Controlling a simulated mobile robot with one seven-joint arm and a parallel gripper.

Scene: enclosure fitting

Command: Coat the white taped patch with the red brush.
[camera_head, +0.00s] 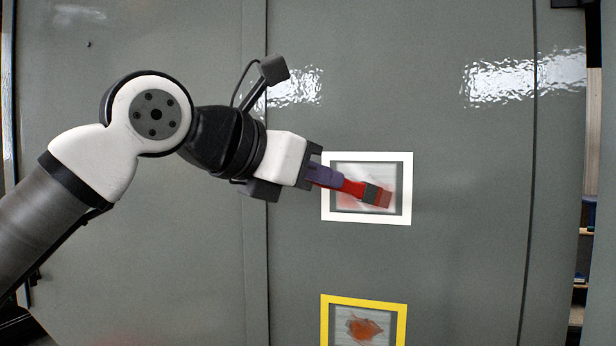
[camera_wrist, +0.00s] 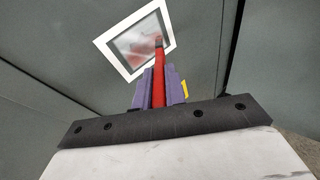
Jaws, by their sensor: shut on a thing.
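The white taped patch (camera_head: 366,157) is a white tape frame on the grey panel, right of centre in the head view. It also shows tilted at the top of the wrist view (camera_wrist: 116,58). Inside it the surface is grey-white with reddish smears. My gripper (camera_head: 322,174) is shut on the red brush (camera_head: 352,187), between purple fingers. The brush also shows in the wrist view (camera_wrist: 159,82). Its dark ferrule and reddish bristles lie over the lower right of the patch's inside. I cannot tell whether the bristles touch the surface.
A yellow taped patch (camera_head: 401,327) with an orange-brown stain sits below the white one; a bit of yellow (camera_wrist: 185,88) shows in the wrist view. The grey panel (camera_head: 460,200) around is clear. Shelves stand beyond its right edge.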

